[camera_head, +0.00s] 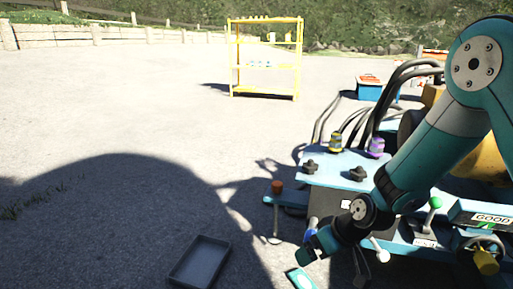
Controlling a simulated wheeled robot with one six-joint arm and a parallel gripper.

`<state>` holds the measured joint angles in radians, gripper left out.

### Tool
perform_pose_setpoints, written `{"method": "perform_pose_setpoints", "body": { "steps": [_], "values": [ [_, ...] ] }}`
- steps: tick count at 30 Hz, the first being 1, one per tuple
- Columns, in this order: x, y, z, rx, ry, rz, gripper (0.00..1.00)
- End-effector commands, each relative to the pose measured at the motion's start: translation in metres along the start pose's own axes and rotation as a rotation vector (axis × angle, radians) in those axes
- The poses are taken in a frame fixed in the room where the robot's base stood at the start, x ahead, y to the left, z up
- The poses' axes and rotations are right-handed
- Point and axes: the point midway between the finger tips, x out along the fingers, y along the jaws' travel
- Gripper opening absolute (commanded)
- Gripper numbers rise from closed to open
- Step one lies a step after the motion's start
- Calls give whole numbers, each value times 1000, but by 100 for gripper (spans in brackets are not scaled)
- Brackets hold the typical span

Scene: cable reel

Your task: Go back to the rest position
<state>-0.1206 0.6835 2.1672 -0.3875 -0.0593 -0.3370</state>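My teal arm comes down from the upper right across the machine. My gripper (312,252) hangs low in the picture, in front of the machine's left side and to the right of the dark tray. Its fingers are small and partly in shade, so I cannot tell whether they are open or shut. I see nothing clearly held in it. The blue machine (340,166) stands at the right, with black knobs, thick cables and a green-tipped lever on it. My arm hides part of the machine and of the round yellow shape behind it.
A dark shallow tray (200,262) lies on the ground at lower left. A yellow shelf (265,92) and a blue-and-red toolbox (368,90) are farther back. The paved ground at left is open.

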Motion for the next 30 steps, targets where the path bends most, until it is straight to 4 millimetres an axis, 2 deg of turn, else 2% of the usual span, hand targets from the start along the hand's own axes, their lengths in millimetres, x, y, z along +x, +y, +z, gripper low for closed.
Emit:
{"method": "perform_pose_setpoints", "body": {
  "steps": [1, 5, 9, 12, 18, 23, 24, 30],
  "values": [
    [-35, -20, -10, -8, -8, -15, 99],
    [-103, -65, -13, -14, -59, -56, 99],
    [-173, -111, 1, -26, -119, -85, 99],
    [-213, -137, 17, -35, -161, -95, 99],
    [-270, -171, 52, -52, -228, -97, 99],
    [-304, -189, 80, -66, -270, -88, 99],
    [-315, -192, 76, -62, -276, -88, 99],
    [-354, -201, 54, -61, -277, -89, 99]
  ]
}}
